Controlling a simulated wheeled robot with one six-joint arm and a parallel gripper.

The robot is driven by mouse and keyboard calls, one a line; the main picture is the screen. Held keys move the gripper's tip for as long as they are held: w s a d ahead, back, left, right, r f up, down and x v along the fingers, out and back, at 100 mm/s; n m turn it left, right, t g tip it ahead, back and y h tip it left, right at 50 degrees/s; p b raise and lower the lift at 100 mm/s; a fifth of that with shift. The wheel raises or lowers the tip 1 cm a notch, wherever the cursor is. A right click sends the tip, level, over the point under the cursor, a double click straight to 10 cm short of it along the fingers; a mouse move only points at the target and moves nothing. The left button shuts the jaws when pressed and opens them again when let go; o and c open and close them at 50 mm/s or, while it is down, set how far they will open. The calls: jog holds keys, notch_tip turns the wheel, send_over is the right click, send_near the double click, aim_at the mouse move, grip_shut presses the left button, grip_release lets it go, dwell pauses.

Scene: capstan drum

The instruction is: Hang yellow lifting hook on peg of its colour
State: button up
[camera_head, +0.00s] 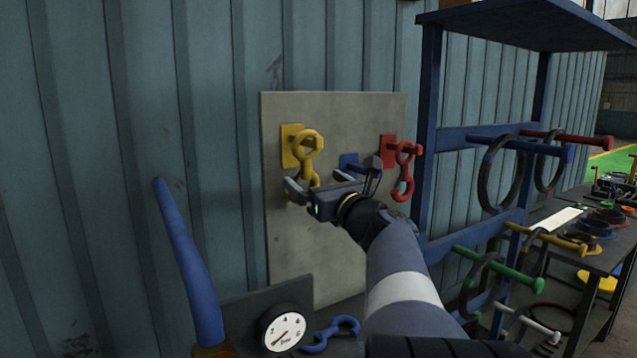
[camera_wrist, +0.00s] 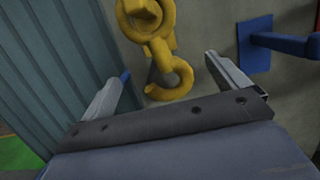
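The yellow lifting hook (camera_head: 308,170) hangs at the yellow peg, whose plate (camera_head: 289,146) is at the upper left of the grey board. Its upper ring appears to be around the peg, with the open hook end downward. In the wrist view the yellow hook (camera_wrist: 170,78) hangs between and beyond my fingers. My gripper (camera_head: 325,182) is open, just below and in front of the hook; its spread fingers also show in the wrist view (camera_wrist: 166,68). No finger visibly grips the hook.
A red hook (camera_head: 404,170) hangs at the red peg to the right. The blue peg (camera_wrist: 285,42) looks empty; a blue hook (camera_head: 330,332) lies below, near a gauge (camera_head: 284,331). A blue rack (camera_head: 430,130) with rings on pegs stands right. A blue lever (camera_head: 190,265) rises at left.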

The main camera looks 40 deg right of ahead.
jog(key=shift+o, duration=0.4)
jog(key=shift+f, duration=0.1)
jog(key=shift+s, duration=0.5)
jog(key=s+f+b, duration=0.1)
jog(key=s+b, duration=0.1)
jog(key=s, duration=0.7)
jog(key=shift+s+a+f, duration=0.3)
jog(key=shift+a+f, duration=0.05)
jog(key=shift+f, duration=0.05)
jog(key=shift+w, duration=0.1)
jog(key=w, duration=0.3)
jog(key=w+r+p, duration=0.1)
jog(key=w, duration=0.2)
jog(key=w+r+p, duration=0.1)
jog(key=w, duration=0.3)
jog(key=shift+d, duration=0.3)
jog(key=shift+w+r, duration=0.25)
jog(key=shift+s+r+p, duration=0.25)
jog(key=shift+s+p, duration=0.3)
jog(key=shift+s, duration=0.1)
